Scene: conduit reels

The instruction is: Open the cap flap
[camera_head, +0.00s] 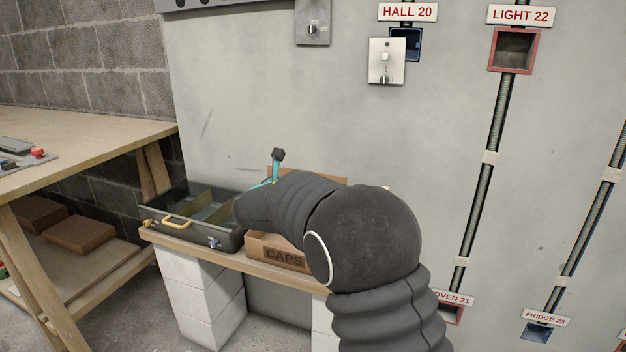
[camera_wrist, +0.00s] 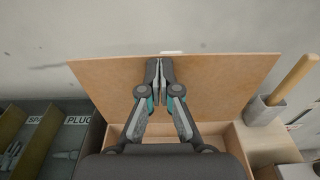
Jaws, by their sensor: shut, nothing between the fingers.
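The cardboard box marked CAPS (camera_head: 268,255) stands on the low plank bench, partly hidden behind my arm. In the wrist view, its brown flap (camera_wrist: 220,85) is raised behind the box (camera_wrist: 236,136), with a small pale tab (camera_wrist: 171,53) at its top edge. Part of the flap (camera_head: 335,180) shows above my arm in the head view. My gripper (camera_wrist: 160,63) is shut and empty, its fingertips in front of the flap near the tab. I cannot tell whether they touch it. The gripper body hides most of the box's inside.
An open dark case (camera_head: 190,238) with compartments lies left of the box. A grey holder with a wooden handle (camera_wrist: 290,80) stands to its right. The concrete wall (camera_head: 255,100) is close behind. A wooden workbench (camera_head: 90,150) stands at the left.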

